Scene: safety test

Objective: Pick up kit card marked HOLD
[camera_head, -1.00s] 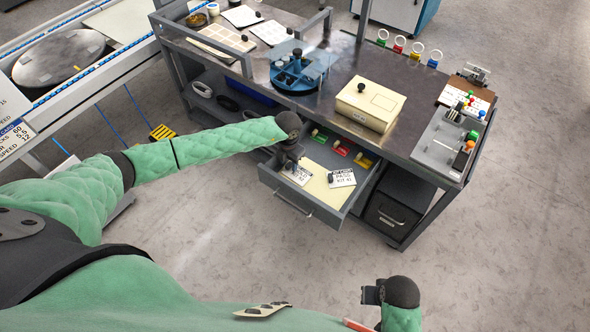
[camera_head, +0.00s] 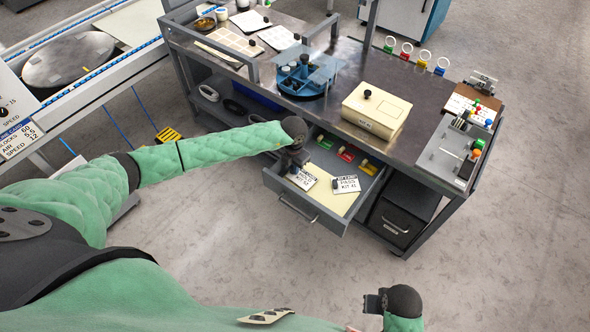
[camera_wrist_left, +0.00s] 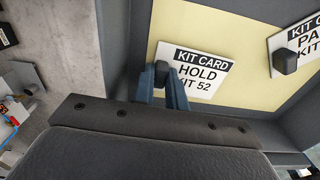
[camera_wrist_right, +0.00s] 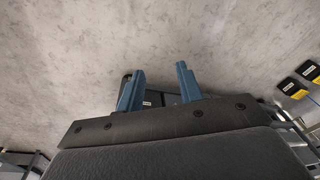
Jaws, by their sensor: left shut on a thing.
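The kit card marked HOLD (camera_wrist_left: 201,72), white with a black header, lies in the open drawer (camera_head: 308,211) and also shows in the head view (camera_head: 309,177). My left gripper (camera_wrist_left: 163,82) is shut on the dark knob at the card's left edge. In the head view this gripper (camera_head: 295,168) hides part of the card. I cannot tell whether the card is raised off the drawer's pale floor. A second card marked PASS (camera_head: 346,185) lies to its right, apart from it. My right gripper (camera_wrist_right: 160,85) is open and empty above the floor, far from the drawer.
The drawer hangs under a dark workbench (camera_head: 330,95). Red, green and yellow tags (camera_head: 346,154) lie at the drawer's back. A cream box (camera_head: 375,107) and a blue round fixture (camera_head: 304,78) stand on the bench. The floor in front is clear.

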